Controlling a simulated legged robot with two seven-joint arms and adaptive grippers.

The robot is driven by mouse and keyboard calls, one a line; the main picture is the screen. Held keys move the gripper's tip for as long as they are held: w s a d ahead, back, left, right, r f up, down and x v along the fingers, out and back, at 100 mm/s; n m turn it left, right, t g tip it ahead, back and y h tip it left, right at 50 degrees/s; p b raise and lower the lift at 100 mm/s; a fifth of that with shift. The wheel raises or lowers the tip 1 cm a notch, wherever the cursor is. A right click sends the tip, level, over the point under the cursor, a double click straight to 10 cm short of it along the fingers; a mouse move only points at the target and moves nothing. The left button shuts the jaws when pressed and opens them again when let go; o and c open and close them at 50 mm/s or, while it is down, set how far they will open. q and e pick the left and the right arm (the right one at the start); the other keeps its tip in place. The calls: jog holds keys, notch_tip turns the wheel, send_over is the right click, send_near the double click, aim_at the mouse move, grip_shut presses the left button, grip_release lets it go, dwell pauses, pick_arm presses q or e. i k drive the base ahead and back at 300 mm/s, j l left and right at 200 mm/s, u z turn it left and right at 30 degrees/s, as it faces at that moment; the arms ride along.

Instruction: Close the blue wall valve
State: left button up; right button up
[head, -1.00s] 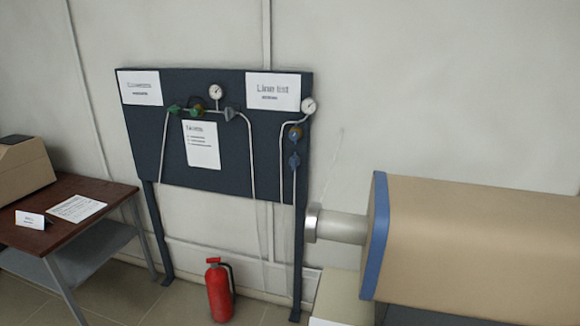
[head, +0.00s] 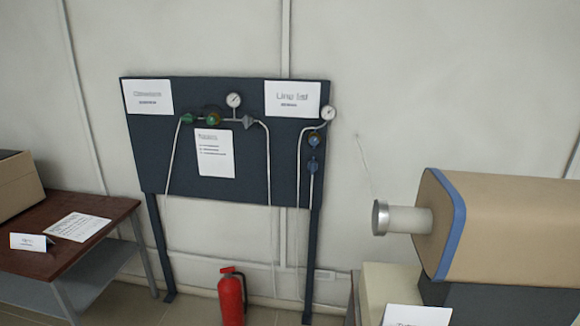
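The blue wall valve (head: 312,165) is on the right side of a dark panel on the wall, below a round blue and brass fitting (head: 314,139) and a pressure gauge (head: 328,113). Thin metal tubing joins them. The valve is small, and its handle position cannot be made out. Green valves (head: 188,119) and another gauge (head: 234,100) sit on the panel's left part. Neither of my grippers is in view.
The dark panel (head: 245,180) stands on legs against the wall. A red fire extinguisher (head: 231,300) stands below it. A brown table (head: 95,208) is at left. A beige tube furnace (head: 510,220) with a blue edge is at right. Floor shows between the table and extinguisher.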

aim_at(313, 167)
jog(key=i+j, duration=0.15)
jog(key=j, duration=0.15)
jog(key=i+j+z, duration=0.1)
jog(key=j, duration=0.2)
jog(key=i+j+z, duration=0.1)
jog(key=i+j, duration=0.2)
jog(key=j, duration=0.35)
